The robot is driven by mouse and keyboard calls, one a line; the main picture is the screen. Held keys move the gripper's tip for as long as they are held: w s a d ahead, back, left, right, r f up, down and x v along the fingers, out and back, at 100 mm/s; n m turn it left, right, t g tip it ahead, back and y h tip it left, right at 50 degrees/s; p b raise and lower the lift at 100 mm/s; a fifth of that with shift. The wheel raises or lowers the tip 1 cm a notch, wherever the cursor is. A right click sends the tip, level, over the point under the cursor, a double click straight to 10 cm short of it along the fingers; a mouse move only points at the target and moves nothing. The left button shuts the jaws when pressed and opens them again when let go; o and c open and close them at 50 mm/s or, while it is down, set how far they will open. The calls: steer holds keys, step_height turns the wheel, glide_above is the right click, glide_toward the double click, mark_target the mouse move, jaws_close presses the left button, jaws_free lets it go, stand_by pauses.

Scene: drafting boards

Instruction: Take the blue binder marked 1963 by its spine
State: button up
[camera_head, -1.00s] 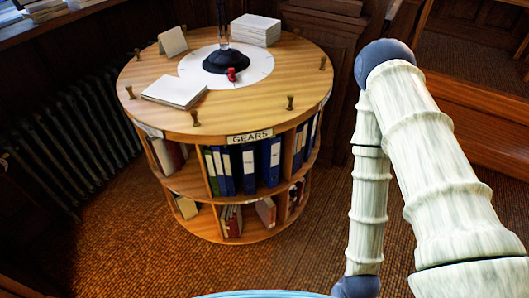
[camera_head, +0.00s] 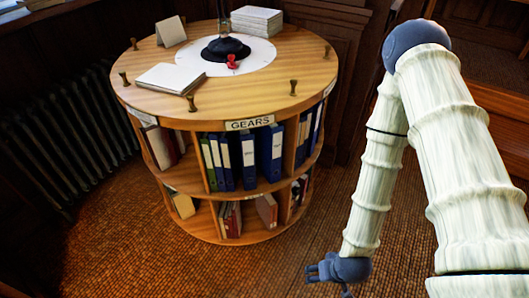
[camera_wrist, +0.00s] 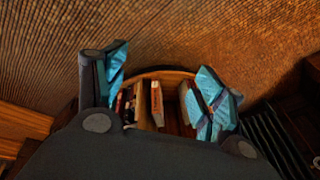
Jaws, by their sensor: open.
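Several blue binders stand upright in the upper bay of a round wooden shelf under a GEARS sign (camera_head: 250,123). Two broad blue binders (camera_head: 248,160) (camera_head: 271,153) with pale spine labels stand at the right of the row, and narrower blue ones (camera_head: 228,161) stand to their left, beside a green one. The label writing is too small to read, so I cannot tell which is 1963. My gripper (camera_head: 318,275) is low, to the right of and in front of the shelf, apart from the binders. In the wrist view its fingers (camera_wrist: 162,85) are spread and empty.
The round shelf's top (camera_head: 190,103) bears papers, a black-based stand and small brass posts around its rim. Books (camera_head: 267,210) stand in the lower bays; some show between my fingers in the wrist view (camera_wrist: 157,103). A radiator (camera_head: 75,145) is at left. Floor in front is clear.

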steer(key=w+a+f+n+t+y+b, duration=0.1)
steer(key=w+a+f+t+y+b, duration=0.2)
steer(key=w+b, duration=0.85)
steer(key=n+t+y+b, duration=0.4)
steer(key=t+b, duration=0.6)
steer(key=b, duration=1.6)
glide_toward(278, 162)
steer(key=x, duration=0.2)
steer(key=f+x, duration=0.1)
steer(key=x, duration=0.2)
steer(key=shift+w+a, duration=0.1)
steer(key=shift+w, duration=0.1)
steer(key=shift+w+r+b, duration=0.15)
steer(key=shift+r+b, duration=0.25)
steer(key=shift+b, duration=0.05)
steer(key=b+x, duration=0.1)
steer(key=x, duration=0.4)
steer(key=shift+w+a+b, duration=0.1)
steer(key=shift+w+b, duration=0.05)
steer(key=shift+b, duration=0.2)
steer(key=b+x, duration=0.2)
steer(key=x, duration=0.1)
steer(key=b+x, duration=0.1)
steer(key=x, duration=0.1)
steer(key=shift+a+f, duration=0.35)
steer(key=shift+a, duration=0.1)
steer(key=c, duration=1.5)
